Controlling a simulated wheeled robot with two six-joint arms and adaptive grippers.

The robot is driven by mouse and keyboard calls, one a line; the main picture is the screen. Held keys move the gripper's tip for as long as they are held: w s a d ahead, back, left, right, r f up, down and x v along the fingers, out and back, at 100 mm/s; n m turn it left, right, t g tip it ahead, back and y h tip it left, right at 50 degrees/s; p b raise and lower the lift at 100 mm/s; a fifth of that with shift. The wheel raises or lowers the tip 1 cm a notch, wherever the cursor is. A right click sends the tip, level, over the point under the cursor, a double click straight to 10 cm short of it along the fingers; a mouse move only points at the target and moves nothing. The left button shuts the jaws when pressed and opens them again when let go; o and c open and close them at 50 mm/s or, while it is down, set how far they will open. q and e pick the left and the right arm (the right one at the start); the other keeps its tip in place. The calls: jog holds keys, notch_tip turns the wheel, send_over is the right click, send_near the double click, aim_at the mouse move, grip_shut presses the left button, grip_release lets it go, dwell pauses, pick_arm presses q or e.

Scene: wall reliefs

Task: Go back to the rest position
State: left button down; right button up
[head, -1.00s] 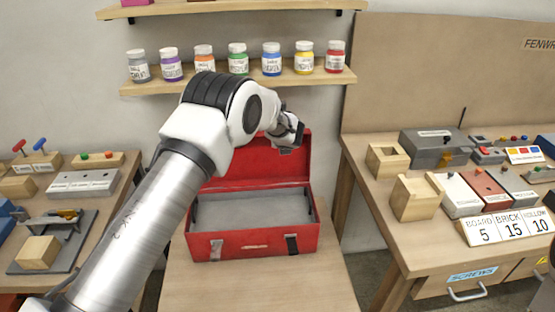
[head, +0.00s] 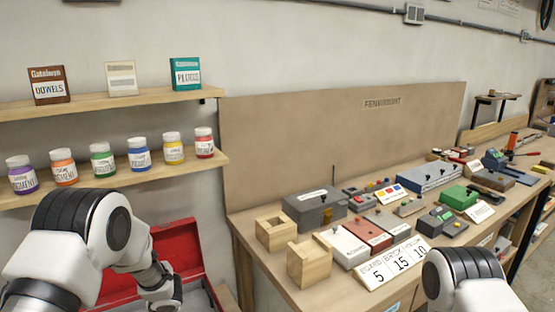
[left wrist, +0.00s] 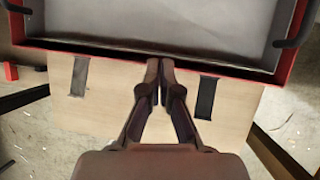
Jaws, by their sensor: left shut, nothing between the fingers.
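My left gripper shows in the left wrist view (left wrist: 158,68), its two fingers together with nothing between them. The fingertips are near the front edge of the open red toolbox (left wrist: 60,46), over its front side as seen from above. In the head view my left arm comes in from the lower left and its wrist end covers part of the toolbox's raised red lid (head: 178,245). The toolbox's grey inside (left wrist: 180,22) looks empty where it shows. A link of my right arm is at the lower right in the head view. My right gripper is out of view.
A bench (head: 285,285) on the right holds wooden blocks, coloured boxes and number cards (head: 392,264). Two wall shelves on the left hold pigment jars (head: 139,155) and upright boxes (head: 186,74). A tall brown board (head: 340,130) stands behind the bench.

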pick_arm(q)
jog(key=s+d+f+n+g+h, duration=0.1)
jog(key=s+d+f+n+g, duration=0.15)
jog(key=s+f, duration=0.45)
jog(key=s+d+f+n+g+h, duration=0.2)
jog(key=s+n, duration=0.2)
jog(key=s, duration=0.8)
jog(key=s+d+f+n+g+h, duration=0.15)
jog(key=s+f+n, duration=0.3)
jog(key=s, duration=0.45)
jog(key=s+r+n+t, duration=0.2)
jog(key=s+n, duration=0.7)
jog(key=n, duration=0.9)
jog(key=shift+d, duration=0.2)
